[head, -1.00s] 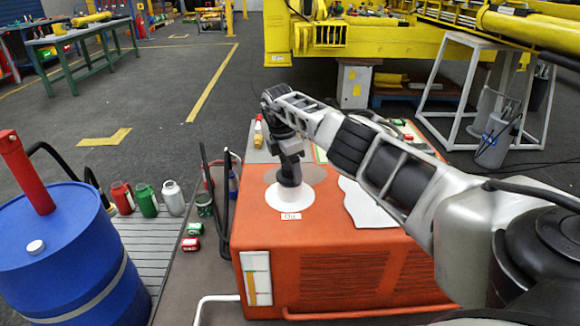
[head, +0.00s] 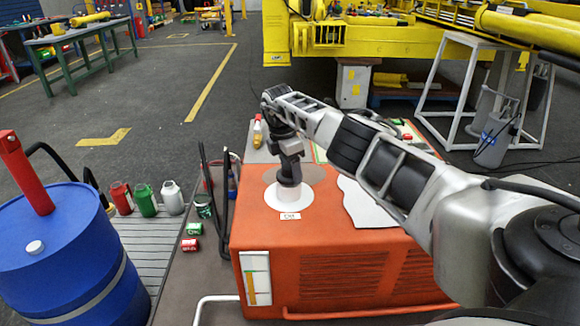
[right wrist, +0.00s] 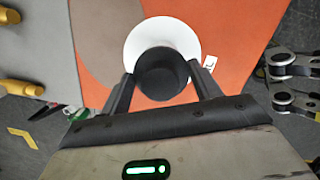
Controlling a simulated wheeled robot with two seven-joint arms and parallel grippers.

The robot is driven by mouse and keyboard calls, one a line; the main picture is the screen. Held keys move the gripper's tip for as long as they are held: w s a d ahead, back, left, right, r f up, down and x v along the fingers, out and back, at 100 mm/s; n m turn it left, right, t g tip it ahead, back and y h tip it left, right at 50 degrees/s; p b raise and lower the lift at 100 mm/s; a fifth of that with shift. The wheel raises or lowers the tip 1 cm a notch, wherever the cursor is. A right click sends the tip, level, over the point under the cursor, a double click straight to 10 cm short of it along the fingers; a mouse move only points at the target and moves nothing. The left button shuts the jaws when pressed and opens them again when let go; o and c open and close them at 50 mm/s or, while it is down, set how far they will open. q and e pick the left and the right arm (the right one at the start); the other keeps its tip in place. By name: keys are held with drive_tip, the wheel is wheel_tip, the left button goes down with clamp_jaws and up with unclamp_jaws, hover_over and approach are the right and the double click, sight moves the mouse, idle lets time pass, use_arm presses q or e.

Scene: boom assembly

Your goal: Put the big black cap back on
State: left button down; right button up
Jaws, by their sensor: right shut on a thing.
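The big black cap (right wrist: 162,72) is between the two fingers of my right gripper (right wrist: 165,92) in the right wrist view. My right gripper (head: 289,180) is shut on it and points down over the orange machine (head: 330,262). Under the cap is a white round filler neck with a wide flange (head: 290,200), which also shows in the right wrist view (right wrist: 190,38). The cap is over the neck in both views; whether it is seated or threaded on I cannot tell. My left gripper is not in the head view.
A small label (head: 289,216) lies by the flange. Black hoses (head: 226,190) rise at the machine's left. A blue drum (head: 65,250), bottles (head: 147,199) and small cans (head: 190,244) stand further left. A white patch (head: 372,208) lies on the machine top under my arm.

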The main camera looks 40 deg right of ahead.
idle(0.4)
drive_tip(key=shift+f+b, duration=0.4)
drive_tip(key=shift+f, duration=0.1)
drive_tip(key=o, duration=0.8)
drive_tip(key=shift+c, duration=0.2)
